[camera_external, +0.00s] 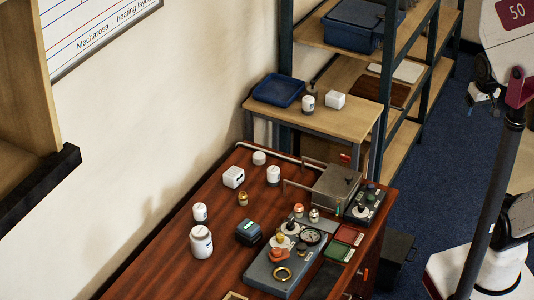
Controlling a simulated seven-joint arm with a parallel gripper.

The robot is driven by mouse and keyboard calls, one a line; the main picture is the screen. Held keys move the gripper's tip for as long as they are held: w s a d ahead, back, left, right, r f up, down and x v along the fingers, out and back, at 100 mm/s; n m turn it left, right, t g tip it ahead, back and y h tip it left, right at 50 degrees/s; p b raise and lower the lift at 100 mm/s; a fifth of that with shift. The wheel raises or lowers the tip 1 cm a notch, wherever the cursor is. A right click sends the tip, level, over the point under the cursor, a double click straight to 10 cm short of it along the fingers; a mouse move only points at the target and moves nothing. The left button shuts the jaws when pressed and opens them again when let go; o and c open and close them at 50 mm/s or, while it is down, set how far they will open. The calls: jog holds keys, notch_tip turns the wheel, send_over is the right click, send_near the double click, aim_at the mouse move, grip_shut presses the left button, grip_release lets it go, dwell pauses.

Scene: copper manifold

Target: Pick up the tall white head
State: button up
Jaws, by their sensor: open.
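Several white heads stand on the red-brown wooden desk, and I cannot tell for certain which is the tall one. An upright white cylinder (273,175) stands behind the middle of the desk. A smaller upright white cylinder (200,212) stands near the wall, and a larger white jar-like one (201,243) is just in front of it. A low white cylinder (259,157) is at the back. My gripper (482,98) appears small at the upper right, partly hidden, open and well away from the desk; nothing shows between its fingers.
A white cube (233,177) and a dark box (248,232) stand among the heads. A grey plate (262,276) carries gauge and brass parts; a metal box (336,187) is behind. A side table (352,117) holds more white pieces. A dark pole (490,200) rises at the right.

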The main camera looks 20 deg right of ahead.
jog(key=w+a+n, duration=0.2)
jog(key=w+a, duration=0.3)
jog(key=w, duration=0.3)
jog(key=w+a+n, duration=0.2)
jog(key=w+a, duration=0.2)
jog(key=w, duration=0.4)
jog(key=w+a+f+n+g, duration=0.1)
jog(key=w+a+f+n, duration=0.1)
jog(key=w+a+f, duration=0.35)
jog(key=w+a+f+n, duration=0.2)
jog(key=w+a, duration=0.4)
jog(key=a, duration=0.3)
jog(key=n+g, duration=0.2)
jog(key=n, duration=0.4)
send_near(273, 169)
jog(key=f, duration=0.5)
jog(key=shift+d, duration=0.4)
jog(key=shift+a+f+n, duration=0.3)
jog(key=shift+a+f, duration=0.05)
jog(key=shift+f, duration=0.05)
jog(key=shift+f, duration=1.25)
jog(key=shift+f, duration=0.1)
